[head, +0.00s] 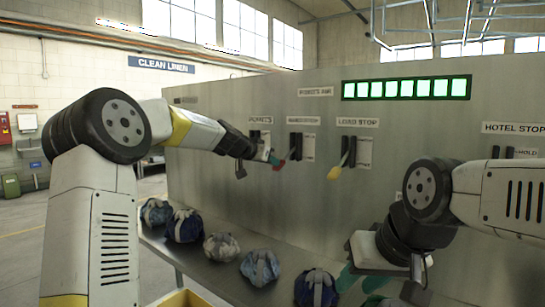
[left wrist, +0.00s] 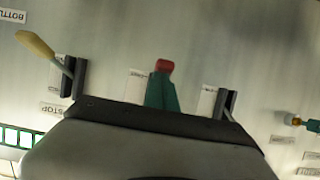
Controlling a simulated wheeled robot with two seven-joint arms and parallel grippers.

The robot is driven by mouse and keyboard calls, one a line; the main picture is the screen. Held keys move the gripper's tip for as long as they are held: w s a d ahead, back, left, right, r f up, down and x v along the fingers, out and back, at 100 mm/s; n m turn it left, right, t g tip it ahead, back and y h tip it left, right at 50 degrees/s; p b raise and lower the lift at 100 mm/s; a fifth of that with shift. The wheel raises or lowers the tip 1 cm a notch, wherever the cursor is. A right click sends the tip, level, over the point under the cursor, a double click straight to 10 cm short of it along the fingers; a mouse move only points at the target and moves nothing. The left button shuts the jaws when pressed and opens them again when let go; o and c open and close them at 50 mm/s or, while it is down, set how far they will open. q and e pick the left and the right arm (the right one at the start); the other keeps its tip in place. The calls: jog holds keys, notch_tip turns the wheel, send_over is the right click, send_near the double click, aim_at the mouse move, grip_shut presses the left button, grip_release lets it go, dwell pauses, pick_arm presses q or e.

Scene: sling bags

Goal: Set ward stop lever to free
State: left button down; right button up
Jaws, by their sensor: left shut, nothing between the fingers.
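A lever with a yellow handle (head: 335,172) stands on the grey panel under a label ending in STOP (head: 358,122), its first word blurred. It also shows at the left of the left wrist view (left wrist: 36,45), its handle tilted away from the black bracket (left wrist: 75,78). My left gripper (head: 272,158) is shut and empty at the neighbouring red-handled lever (head: 284,162). Its teal fingers (left wrist: 162,92) overlap the red handle (left wrist: 165,66) in the left wrist view; contact cannot be told. My right gripper (head: 361,282) hangs low at the right, teal fingers apart.
Several bags lie on the ledge below the panel, one blue and white (head: 260,267). Green lit windows (head: 406,89) line the panel top.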

pick_arm(q)
jog(key=shift+f, duration=1.15)
notch_tip(320, 180, up, 6)
jog(key=s+a, duration=0.1)
jog(key=s, duration=0.1)
jog(key=s+a+f, duration=0.2)
jog(key=s+a, duration=0.3)
jog(key=s, duration=0.2)
jog(key=shift+s+a, duration=0.15)
jog(key=shift+a, duration=0.25)
jog(key=shift+f, duration=0.1)
